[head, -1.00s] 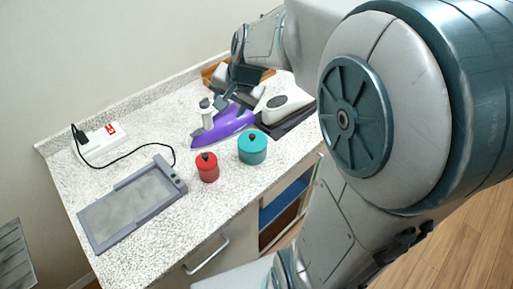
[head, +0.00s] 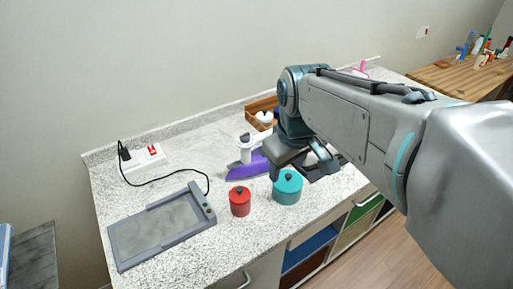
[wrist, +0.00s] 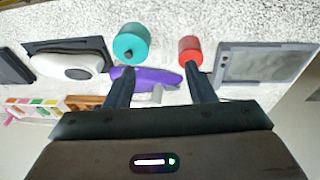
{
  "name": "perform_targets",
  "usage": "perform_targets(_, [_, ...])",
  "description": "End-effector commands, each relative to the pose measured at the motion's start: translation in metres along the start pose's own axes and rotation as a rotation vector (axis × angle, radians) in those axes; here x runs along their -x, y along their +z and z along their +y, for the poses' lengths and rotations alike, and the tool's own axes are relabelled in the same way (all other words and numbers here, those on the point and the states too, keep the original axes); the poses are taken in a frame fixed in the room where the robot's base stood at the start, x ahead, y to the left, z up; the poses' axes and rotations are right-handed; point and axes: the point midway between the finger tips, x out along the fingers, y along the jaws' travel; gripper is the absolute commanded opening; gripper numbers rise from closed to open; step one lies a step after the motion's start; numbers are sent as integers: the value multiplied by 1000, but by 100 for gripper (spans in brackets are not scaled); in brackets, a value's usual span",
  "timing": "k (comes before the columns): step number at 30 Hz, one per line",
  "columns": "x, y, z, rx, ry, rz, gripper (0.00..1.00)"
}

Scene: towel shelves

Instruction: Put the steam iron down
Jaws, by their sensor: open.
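The steam iron (head: 247,165) is purple with a pale grey-white handle part. It rests on the speckled worktop, behind the red and teal pots. In the wrist view the iron (wrist: 155,78) lies across the space between my fingertips, and my left-hand finger covers part of it. My gripper (head: 301,172) is open and hangs over the right end of the iron, hiding that end in the head view. The fingers (wrist: 157,70) show apart with nothing clamped between them. I cannot tell whether a finger touches the iron.
A red pot (head: 240,202) and teal pot (head: 287,187) stand in front. A grey framed plate (head: 160,228) lies left, near a power strip (head: 146,160) with a black cord. A white rounded thing on a dark base (wrist: 72,66) and wooden box (head: 259,107) stand close by.

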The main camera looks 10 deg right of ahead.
Motion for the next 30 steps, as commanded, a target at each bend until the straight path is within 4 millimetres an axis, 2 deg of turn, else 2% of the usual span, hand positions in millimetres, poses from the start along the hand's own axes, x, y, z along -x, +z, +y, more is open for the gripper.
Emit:
perform_targets(1, [0, -16, 6, 73, -5, -13, 50])
perform_targets(8, [1, -83, 30, 448, -41, -62, 50])
perform_targets(18, [-23, -172, 63, 996, -131, -106, 50])
perform_targets(24, [-48, -214, 79, 1301, -197, -109, 50])
perform_targets(30, [-66, -238, 88, 1501, -244, -101, 50])
